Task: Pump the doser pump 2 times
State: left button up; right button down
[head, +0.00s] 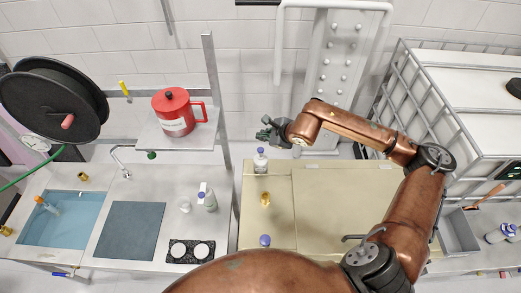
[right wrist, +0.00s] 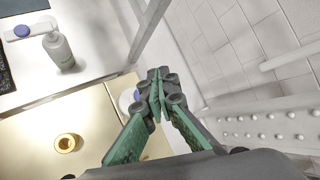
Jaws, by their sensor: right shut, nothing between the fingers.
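A red can (head: 176,112) with a knob on top and a side handle stands on the raised shelf. A grey bottle (head: 210,201) with a blue and white top stands on the left counter; the right wrist view also shows the bottle (right wrist: 61,52) at upper left. Another white bottle (head: 260,162) with a blue cap stands at the back of the cream surface. My right gripper (head: 266,129) is shut and empty, in the air above the white bottle. In the right wrist view, the gripper (right wrist: 158,92) partly hides a blue-capped thing. My left gripper is not in view.
The cream worktop (head: 320,215) has a brass fitting (head: 265,198) on it and free room on the right. A metal post (head: 215,90) rises beside the shelf (head: 157,139). A white frame (head: 335,60) is behind, and a wire cage (head: 440,100) stands at right.

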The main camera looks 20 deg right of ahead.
aim_at(262, 151)
notch_tip(262, 151, down, 4)
jog(key=shift+f+b, duration=0.1)
jog(key=shift+b, duration=1)
jog(key=shift+f+b, duration=0.4)
jog(key=shift+b, duration=0.15)
jog(key=shift+r, duration=0.1)
jog(key=shift+f+b, duration=0.45)
jog(key=shift+b, duration=0.35)
